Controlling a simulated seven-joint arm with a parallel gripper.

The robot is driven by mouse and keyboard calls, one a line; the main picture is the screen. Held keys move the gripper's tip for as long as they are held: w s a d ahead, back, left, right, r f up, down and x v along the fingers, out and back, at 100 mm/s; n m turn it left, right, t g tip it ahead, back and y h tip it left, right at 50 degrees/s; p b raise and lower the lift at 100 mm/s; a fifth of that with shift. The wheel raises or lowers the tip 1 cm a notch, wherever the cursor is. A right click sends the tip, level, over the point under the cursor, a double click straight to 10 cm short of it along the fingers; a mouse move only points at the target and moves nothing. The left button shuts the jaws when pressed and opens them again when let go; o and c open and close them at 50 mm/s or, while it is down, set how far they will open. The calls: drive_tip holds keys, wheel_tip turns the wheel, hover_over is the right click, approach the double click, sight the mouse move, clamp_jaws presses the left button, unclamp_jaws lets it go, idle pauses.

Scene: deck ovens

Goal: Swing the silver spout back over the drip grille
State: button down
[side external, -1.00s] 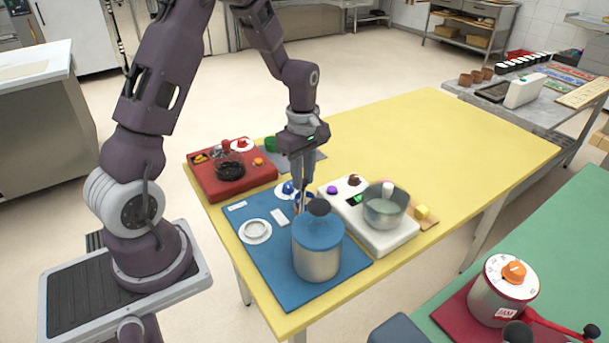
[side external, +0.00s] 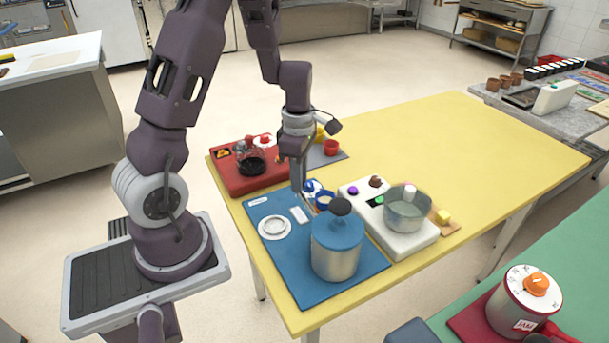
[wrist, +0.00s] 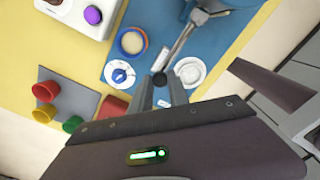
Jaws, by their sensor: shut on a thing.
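The dispenser (side external: 336,258) is a silver pot with a blue lid and black knob on a blue mat (side external: 262,205). Its thin silver spout (wrist: 183,42) runs from the pot to a dark end piece between my fingers in the wrist view. My gripper (wrist: 160,88) is shut on the spout near that end; in the side view my gripper (side external: 304,196) partly hides it. The drip grille (side external: 274,227) is a round white dish on the mat; it also shows in the wrist view (wrist: 190,72). The spout's end is beside the grille, apart from it in the wrist view.
A blue-rimmed cup (wrist: 132,42) and a blue-knobbed white dial (wrist: 119,73) are close to my fingers. A white appliance with a metal pot (side external: 408,212) stands right of the dispenser. A red unit (side external: 240,175) is behind. The yellow table's right half is clear.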

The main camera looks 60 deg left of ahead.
drive_tip(key=shift+s, duration=0.1)
idle(0.4)
drive_tip(key=c, duration=1.3)
unclamp_jaws()
drive_tip(key=shift+o, duration=0.2)
wheel_tip(320, 180, up, 7)
drive_tip(key=shift+r, duration=0.1)
